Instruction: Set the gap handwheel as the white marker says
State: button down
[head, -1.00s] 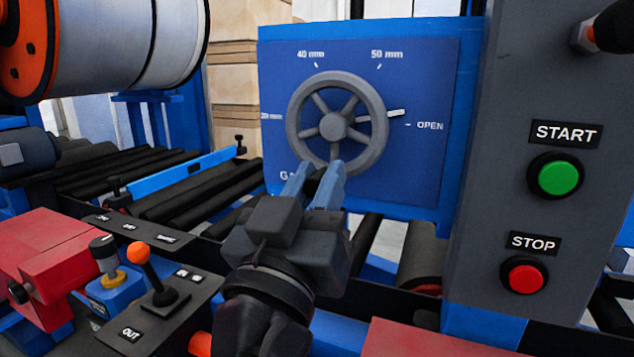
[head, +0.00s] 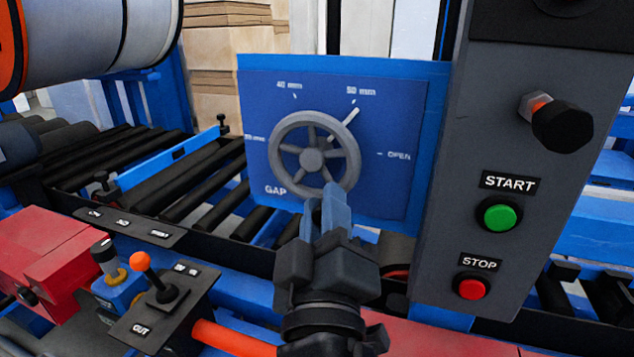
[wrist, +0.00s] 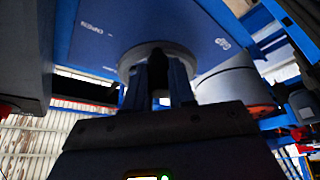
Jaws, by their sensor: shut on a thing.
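The grey spoked gap handwheel (head: 312,160) is on a blue panel (head: 400,110) in the head view. Its white pointer (head: 350,116) sticks out at the upper right, close to the 50 mm tick and slightly on its OPEN side. The panel reads 40 mm at upper left, 50 mm at upper right and OPEN at right. My gripper (head: 328,198) is shut on the wheel's lower rim, right of its bottom. The fingers hide that piece of rim. In the wrist view the wheel (wrist: 150,52) shows as a grey disc edge behind the fingers (wrist: 158,82).
A grey control post with a green START button (head: 497,215), a red STOP button (head: 471,287) and a black knob (head: 562,126) stands close on the right. An orange-topped lever (head: 141,262) and a red block (head: 50,255) are at lower left. Rollers run behind.

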jog(key=shift+d+r+n+p, duration=0.15)
jog(key=shift+d+n+p, duration=0.1)
jog(key=shift+n+p, duration=0.45)
jog(key=c, duration=0.9)
grip_release()
jog(key=shift+c, duration=0.2)
jog(key=shift+y, duration=0.3)
jog(key=shift+s, duration=0.15)
jog(key=b+v, duration=0.2)
jog(key=v, duration=0.5)
jog(key=shift+s, duration=0.3)
